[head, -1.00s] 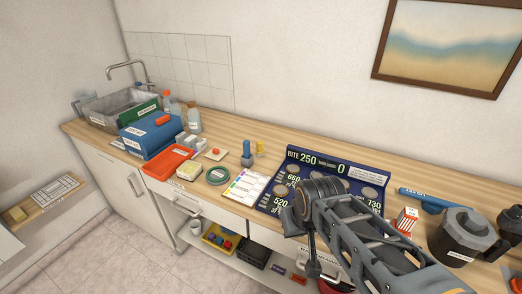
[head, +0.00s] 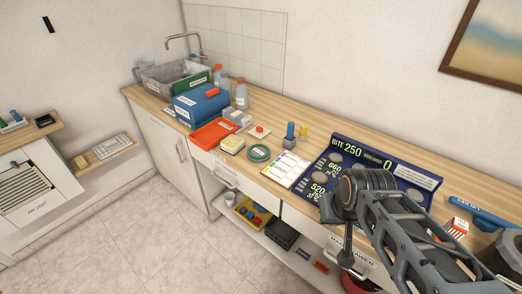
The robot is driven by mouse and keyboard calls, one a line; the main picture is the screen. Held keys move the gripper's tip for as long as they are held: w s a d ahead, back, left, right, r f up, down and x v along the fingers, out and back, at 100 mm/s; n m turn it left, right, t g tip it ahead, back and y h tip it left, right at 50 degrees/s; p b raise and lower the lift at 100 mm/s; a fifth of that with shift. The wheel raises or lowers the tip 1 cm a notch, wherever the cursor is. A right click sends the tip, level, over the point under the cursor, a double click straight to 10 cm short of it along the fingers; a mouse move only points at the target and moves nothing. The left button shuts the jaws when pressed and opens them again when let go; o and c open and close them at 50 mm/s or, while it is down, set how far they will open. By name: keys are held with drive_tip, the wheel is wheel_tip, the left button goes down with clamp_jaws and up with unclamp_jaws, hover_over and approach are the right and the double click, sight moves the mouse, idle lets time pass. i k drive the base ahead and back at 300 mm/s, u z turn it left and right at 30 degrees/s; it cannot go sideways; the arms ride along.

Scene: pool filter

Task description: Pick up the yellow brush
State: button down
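My arm reaches in from the lower right, in front of the blue score board. Its dark end part (head: 345,238) hangs down by the counter's front edge, well right of the yellow object. I cannot make out fingers there or anything held.
The blue score board (head: 385,170) stands between my arm and the wall. A colour chart (head: 292,168), green ring (head: 259,153), red tray (head: 213,134) and blue box (head: 201,106) line the counter (head: 268,108). An open shelf (head: 265,240) is below. The tiled floor at left is clear.

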sight(302, 134)
drive_tip(key=u, duration=2)
drive_tip(key=i, duration=2.15)
drive_tip(key=z, duration=3.6)
drive_tip(key=i, duration=0.5)
drive_tip(key=z, duration=0.05)
